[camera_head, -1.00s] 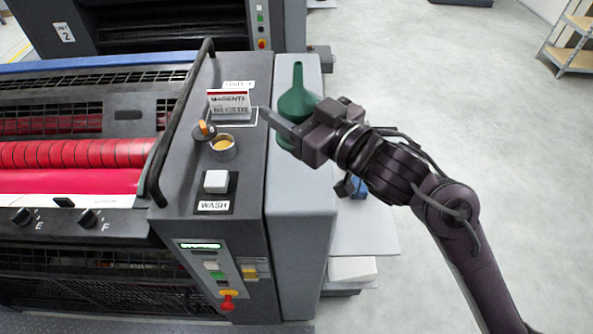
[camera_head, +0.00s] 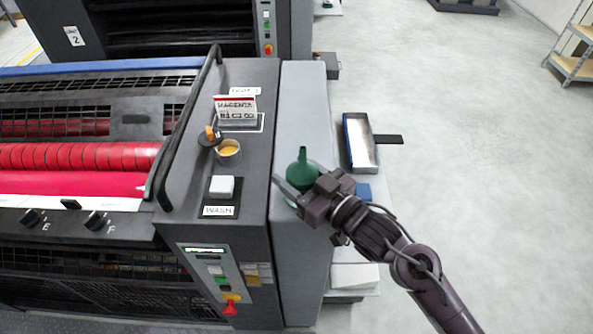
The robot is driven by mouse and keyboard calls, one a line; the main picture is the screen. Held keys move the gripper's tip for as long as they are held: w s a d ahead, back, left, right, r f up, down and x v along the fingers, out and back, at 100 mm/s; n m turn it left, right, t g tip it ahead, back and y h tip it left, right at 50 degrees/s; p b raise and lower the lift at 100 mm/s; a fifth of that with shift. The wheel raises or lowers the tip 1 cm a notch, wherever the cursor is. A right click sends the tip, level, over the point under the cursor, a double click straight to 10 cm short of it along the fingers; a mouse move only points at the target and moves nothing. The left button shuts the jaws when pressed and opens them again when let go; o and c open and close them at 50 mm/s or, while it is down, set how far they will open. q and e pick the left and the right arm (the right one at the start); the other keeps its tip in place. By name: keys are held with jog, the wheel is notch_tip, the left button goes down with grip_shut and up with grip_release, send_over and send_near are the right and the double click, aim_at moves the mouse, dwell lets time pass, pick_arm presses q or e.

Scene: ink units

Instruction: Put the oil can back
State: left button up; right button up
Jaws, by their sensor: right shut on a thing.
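The green oil can (camera_head: 302,171), with a narrow spout pointing up, is upright at the light grey side cabinet of the press. My right gripper (camera_head: 291,190) is shut on the can, reaching in from the right. The gripper hides part of the can's lower body, and I cannot tell whether its base touches the cabinet top. My left gripper is not in view.
The light grey cabinet top (camera_head: 302,100) is clear behind the can. On the dark console stand a MAGENTA card (camera_head: 236,107), an open tin (camera_head: 229,151) and a white WASH button (camera_head: 222,187). A metal tray (camera_head: 360,143) lies to the right.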

jog(key=shift+f, duration=0.1)
jog(key=o, duration=1.2)
jog(key=shift+o, duration=0.2)
jog(key=shift+s+d, duration=0.2)
jog(key=b+v, duration=0.2)
jog(key=v, duration=0.9)
jog(key=shift+s+d+b, duration=0.15)
jog(key=shift+s+b, duration=0.05)
jog(key=shift+b, duration=0.2)
